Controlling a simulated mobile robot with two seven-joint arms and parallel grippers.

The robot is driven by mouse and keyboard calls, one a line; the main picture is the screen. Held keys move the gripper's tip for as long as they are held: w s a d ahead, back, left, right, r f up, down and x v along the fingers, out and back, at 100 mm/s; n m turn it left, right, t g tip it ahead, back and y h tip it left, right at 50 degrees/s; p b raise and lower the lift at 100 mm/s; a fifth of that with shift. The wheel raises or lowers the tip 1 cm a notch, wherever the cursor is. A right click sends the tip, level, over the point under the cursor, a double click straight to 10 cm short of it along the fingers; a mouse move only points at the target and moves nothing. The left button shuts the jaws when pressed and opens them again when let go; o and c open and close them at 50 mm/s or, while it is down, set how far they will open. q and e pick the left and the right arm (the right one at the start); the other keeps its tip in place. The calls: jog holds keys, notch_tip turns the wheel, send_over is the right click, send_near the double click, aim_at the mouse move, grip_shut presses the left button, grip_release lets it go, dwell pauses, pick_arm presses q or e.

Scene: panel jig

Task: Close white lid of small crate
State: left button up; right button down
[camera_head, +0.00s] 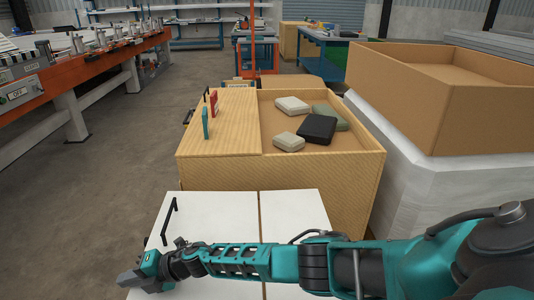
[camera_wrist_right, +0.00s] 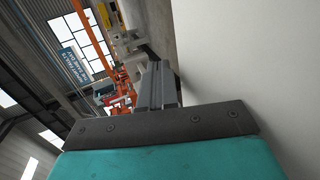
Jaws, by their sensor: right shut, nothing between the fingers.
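A small crate shows white panels at the bottom of the head view: a left panel (camera_head: 218,218) with a black bar handle (camera_head: 169,222), and a right panel (camera_head: 294,212). A thin dark seam runs between them. I cannot tell which panel is the lid or how far it is closed. My right arm lies across the panels and hides their near part. My right gripper (camera_head: 133,280) is shut and empty at the near left of the left panel. In the right wrist view its fingers (camera_wrist_right: 158,85) lie beside a large white surface (camera_wrist_right: 250,60). My left gripper is out of view.
Behind stands a larger wooden crate (camera_head: 290,182), its left half covered by a wooden panel (camera_head: 232,115), its right half open with several pouches inside. A big cardboard box (camera_head: 430,100) stands at right. The grey floor (camera_head: 120,170) at left is clear.

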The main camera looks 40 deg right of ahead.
jog(key=shift+f+b, duration=0.4)
jog(key=shift+f, duration=0.35)
